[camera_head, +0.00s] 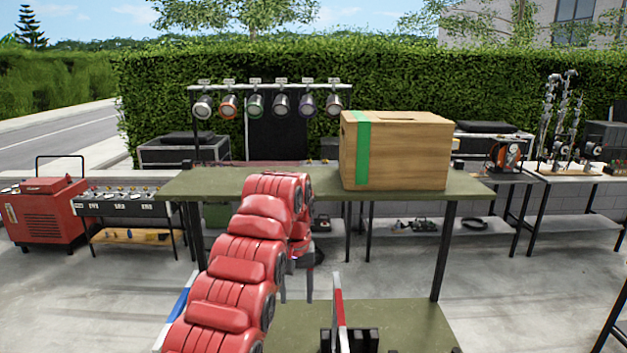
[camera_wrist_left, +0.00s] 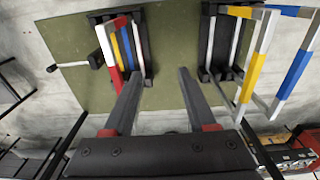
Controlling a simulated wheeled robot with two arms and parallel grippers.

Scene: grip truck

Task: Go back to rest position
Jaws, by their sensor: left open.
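My left arm, red and segmented, reaches forward in the head view. Its gripper (camera_head: 296,292) hangs pointing down beyond the near edge of the green table, above a lower green surface (camera_head: 415,325). In the left wrist view the two dark fingers of the gripper (camera_wrist_left: 156,75) are spread apart with nothing between them. Below them lies bare green surface between two black racks. My right gripper is in neither view.
One black rack (camera_wrist_left: 147,62) holds red, yellow and blue bars; another (camera_wrist_left: 208,75) stands right of the fingers. A wooden box (camera_head: 405,155) with green tape sits on the green table (camera_head: 215,184). A red wheeled machine (camera_head: 45,215) stands left.

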